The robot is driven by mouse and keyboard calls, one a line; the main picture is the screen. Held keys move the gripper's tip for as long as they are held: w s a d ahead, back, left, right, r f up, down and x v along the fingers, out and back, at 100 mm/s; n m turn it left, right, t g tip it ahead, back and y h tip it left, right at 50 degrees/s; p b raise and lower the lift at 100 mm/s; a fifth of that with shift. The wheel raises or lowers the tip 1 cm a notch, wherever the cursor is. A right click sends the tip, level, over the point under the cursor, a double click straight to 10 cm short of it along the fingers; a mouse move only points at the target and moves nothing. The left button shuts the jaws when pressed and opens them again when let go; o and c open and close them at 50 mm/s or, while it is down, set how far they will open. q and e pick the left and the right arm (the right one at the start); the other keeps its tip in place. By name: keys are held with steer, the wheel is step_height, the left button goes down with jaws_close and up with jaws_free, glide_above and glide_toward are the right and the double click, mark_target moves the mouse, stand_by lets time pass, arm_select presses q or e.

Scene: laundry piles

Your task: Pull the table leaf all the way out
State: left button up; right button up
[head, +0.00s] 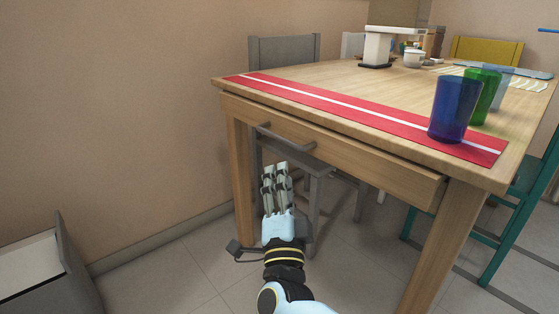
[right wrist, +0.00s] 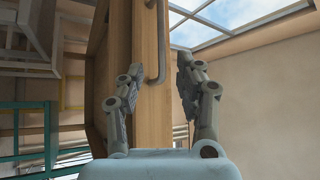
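The wooden table leaf (head: 350,158) shows as a long panel under the tabletop, with a narrow dark gap above it. Its grey bar handle (head: 284,138) sits on the panel's left part. My right gripper (head: 274,172) is below and in front of the handle, fingers pointing toward it, apart from it in the head view. In the right wrist view the fingers (right wrist: 158,80) are spread open with nothing held. The handle (right wrist: 161,50) and leaf (right wrist: 151,110) lie ahead between them. My left gripper is not in view.
The tabletop (head: 330,75) bears a red runner (head: 340,108), a blue cup (head: 450,108) and a green cup (head: 482,95) near the right front. A grey chair (head: 284,50) stands by the wall; a teal chair (head: 520,205) stands right. A grey box (head: 50,275) is at lower left.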

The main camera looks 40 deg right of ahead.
mark_target(282, 141)
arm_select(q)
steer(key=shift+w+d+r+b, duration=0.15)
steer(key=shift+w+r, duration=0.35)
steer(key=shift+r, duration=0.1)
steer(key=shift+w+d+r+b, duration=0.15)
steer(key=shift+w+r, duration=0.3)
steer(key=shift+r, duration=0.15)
arm_select(e)
steer(key=shift+x, duration=5.25)
steer(key=shift+s+r, duration=0.1)
steer(key=shift+r, duration=0.05)
jaws_close()
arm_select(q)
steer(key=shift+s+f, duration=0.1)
